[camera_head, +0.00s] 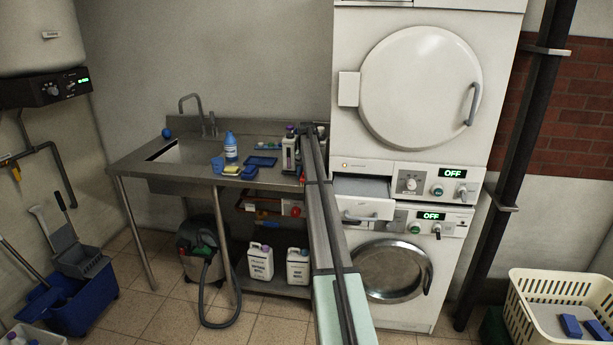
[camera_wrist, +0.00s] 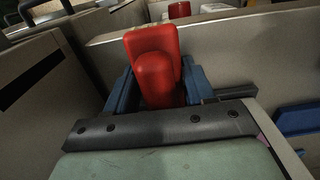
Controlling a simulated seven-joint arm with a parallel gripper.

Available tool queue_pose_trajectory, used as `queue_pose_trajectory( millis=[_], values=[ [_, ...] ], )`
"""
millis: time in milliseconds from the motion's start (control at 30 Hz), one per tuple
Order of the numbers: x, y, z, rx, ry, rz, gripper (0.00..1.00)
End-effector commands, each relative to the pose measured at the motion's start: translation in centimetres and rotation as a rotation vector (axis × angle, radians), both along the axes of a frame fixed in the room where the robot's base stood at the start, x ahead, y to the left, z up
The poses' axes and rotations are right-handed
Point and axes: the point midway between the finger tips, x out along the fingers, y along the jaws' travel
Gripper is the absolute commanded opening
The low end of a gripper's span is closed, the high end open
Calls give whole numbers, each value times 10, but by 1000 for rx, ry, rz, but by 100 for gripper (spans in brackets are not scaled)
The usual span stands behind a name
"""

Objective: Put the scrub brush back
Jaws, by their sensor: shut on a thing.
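A red block with a rounded red grip and a pale far edge, which looks like the scrub brush (camera_wrist: 155,75), is in the wrist view. My gripper (camera_wrist: 160,92) has its blue fingers on either side of it and is shut on it. The brush's underside is hidden. In the head view my arm reaches up to the right end of the sink counter (camera_head: 215,182), beside the stacked machines. There I cannot make out the gripper or the brush clearly.
Pale walls flank the held brush in the wrist view, and another red thing (camera_wrist: 179,10) stands beyond. A blue bottle (camera_head: 230,147) and blue trays (camera_head: 262,161) are on the counter. A detergent drawer (camera_head: 361,205) juts out at right. White jugs (camera_head: 259,262) stand on the lower shelf.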

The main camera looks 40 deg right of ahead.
Motion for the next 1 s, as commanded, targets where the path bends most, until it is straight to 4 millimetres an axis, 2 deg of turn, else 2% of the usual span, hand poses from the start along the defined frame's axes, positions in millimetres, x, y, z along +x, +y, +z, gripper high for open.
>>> queue_pose_trajectory(
  millis=[300,333,567,867,1000],
  values=[
    [0,0,-2,0,0,0,25],
    [0,0,-2,0,0,0,55],
    [0,0,-2,0,0,0,77],
    [0,0,0,-1,-1,0,79],
    [1,0,11,-1,-1,0,79]
  ],
)
